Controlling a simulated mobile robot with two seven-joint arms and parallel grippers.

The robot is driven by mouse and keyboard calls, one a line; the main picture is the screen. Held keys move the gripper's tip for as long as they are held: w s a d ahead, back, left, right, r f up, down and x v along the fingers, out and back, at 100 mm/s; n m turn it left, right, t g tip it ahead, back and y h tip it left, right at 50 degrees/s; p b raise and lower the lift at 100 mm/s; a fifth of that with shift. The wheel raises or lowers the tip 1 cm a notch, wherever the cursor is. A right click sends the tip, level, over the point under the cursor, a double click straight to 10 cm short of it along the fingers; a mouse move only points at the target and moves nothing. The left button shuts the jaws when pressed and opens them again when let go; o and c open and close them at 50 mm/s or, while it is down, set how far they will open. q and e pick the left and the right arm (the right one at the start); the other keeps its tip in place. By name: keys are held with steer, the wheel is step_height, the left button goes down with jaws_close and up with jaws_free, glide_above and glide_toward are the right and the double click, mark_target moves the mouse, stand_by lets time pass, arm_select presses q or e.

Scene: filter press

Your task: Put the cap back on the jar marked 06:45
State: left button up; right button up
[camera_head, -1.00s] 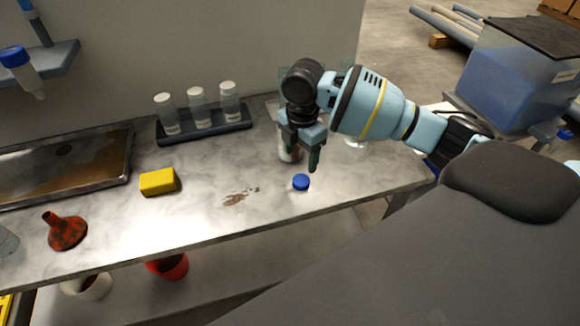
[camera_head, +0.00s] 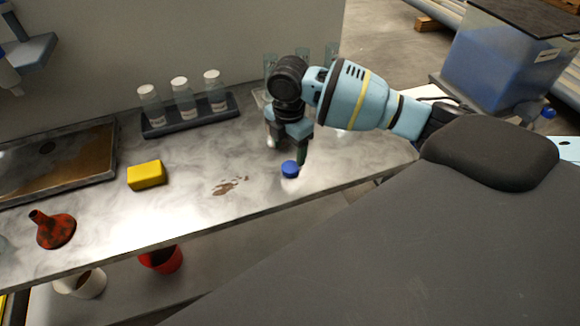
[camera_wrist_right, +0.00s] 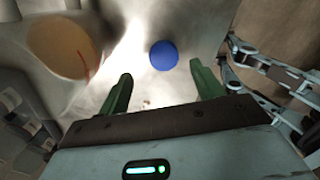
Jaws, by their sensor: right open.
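A small round blue cap (camera_head: 290,168) lies on the grey stone-look bench near its front edge. My right gripper (camera_head: 296,152) is just above and behind the cap, pointing down. The wrist view shows the right gripper (camera_wrist_right: 161,72) open, with the blue cap (camera_wrist_right: 164,55) seen between and beyond its green fingers, nothing held. An open round vessel with tan contents (camera_wrist_right: 60,48) stands left of the fingers in the wrist view. In the head view a jar (camera_head: 270,141) is mostly hidden behind the right gripper. No 06:45 mark is readable.
A dark rack (camera_head: 192,120) with white-capped bottles stands at the back. A yellow sponge (camera_head: 146,175), a red-brown funnel (camera_head: 54,230) and a shallow metal tray (camera_head: 62,160) are to the left. A brown stain (camera_head: 228,187) marks the bench left of the cap.

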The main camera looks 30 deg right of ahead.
mark_target(289, 167)
steer(key=f, duration=0.5)
steer(key=shift+s+a, duration=0.2)
steer(key=shift+s, duration=0.1)
steer(key=shift+c, duration=0.3)
steer(key=c, duration=1)
